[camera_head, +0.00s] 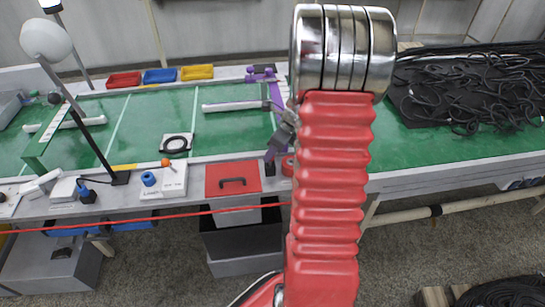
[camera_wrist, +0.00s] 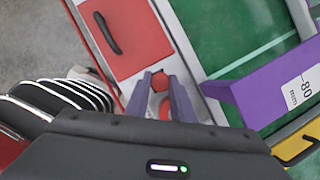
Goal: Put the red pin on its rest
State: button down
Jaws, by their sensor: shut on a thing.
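My gripper (camera_wrist: 158,80) points down at the bench's front edge, its two purple-grey fingers close together. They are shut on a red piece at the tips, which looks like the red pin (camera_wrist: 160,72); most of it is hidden. A second red round part (camera_wrist: 165,108) shows between and behind the fingers; I cannot tell whether it is the rest. In the head view my gripper (camera_head: 271,156) is small and partly behind my red arm. A red round part (camera_head: 288,165) sits just right of it. I cannot make out the pin in the head view.
A red panel with a black handle (camera_head: 233,180) lies left of my gripper. A purple bracket (camera_wrist: 270,95) marked 80 mm stands close on the right in the wrist view. Tangled black hoses (camera_head: 470,90) lie at right. The green bench top (camera_head: 230,135) is mostly clear.

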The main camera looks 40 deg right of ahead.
jog(key=shift+f, duration=1.2)
jog(key=shift+f, duration=0.2)
jog(key=c, duration=1.5)
grip_release()
jog(key=shift+c, duration=0.2)
jog(key=shift+s+r, duration=0.1)
jog(key=shift+r, duration=0.35)
jog(key=v, duration=1.1)
jog(key=shift+r, duration=0.25)
